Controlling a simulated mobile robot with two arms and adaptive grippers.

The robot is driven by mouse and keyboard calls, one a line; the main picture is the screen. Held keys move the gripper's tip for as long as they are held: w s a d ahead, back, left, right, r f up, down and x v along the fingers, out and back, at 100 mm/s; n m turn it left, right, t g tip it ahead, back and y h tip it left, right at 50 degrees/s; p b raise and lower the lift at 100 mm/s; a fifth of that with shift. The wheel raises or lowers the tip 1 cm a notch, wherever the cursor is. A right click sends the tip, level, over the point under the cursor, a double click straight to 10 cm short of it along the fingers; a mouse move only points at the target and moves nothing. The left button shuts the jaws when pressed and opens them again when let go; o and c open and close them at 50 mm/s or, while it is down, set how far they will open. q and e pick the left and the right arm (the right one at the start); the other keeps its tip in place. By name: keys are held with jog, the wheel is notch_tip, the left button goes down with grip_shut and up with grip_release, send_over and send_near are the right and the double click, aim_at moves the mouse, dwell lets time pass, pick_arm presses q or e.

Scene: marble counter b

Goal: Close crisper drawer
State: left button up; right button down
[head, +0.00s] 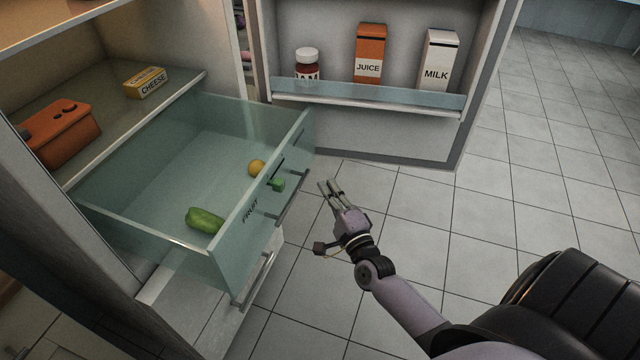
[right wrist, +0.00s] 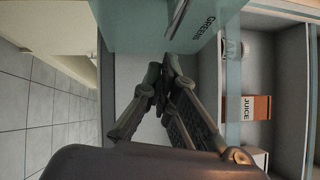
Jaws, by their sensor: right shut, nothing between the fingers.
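The crisper drawer (head: 160,231) is clear, greenish glass and is pulled well out of the fridge. Its front panel (head: 240,245) bears the word FRUIT and a bar handle (head: 292,198). A green pepper (head: 205,220) and a round yellow-orange fruit (head: 257,168) lie inside. My right gripper (head: 330,187) is shut and empty, just right of the front panel in the head view, apparently apart from it. In the right wrist view, its fingers (right wrist: 165,72) meet below a glass panel (right wrist: 140,22) lettered GREENS. My left gripper is not in view.
The open fridge door (head: 365,135) holds a jar (head: 307,65), a juice carton (head: 369,54) and a milk carton (head: 438,60). A shelf above the drawer holds cheese (head: 146,83) and an orange-brown container (head: 62,133). Another handle (head: 254,280) is lower down. Tiled floor lies clear at right.

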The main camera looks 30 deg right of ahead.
jog(key=shift+w+a+r, duration=0.25)
jog(key=shift+w+a, duration=0.55)
jog(key=shift+w, duration=0.1)
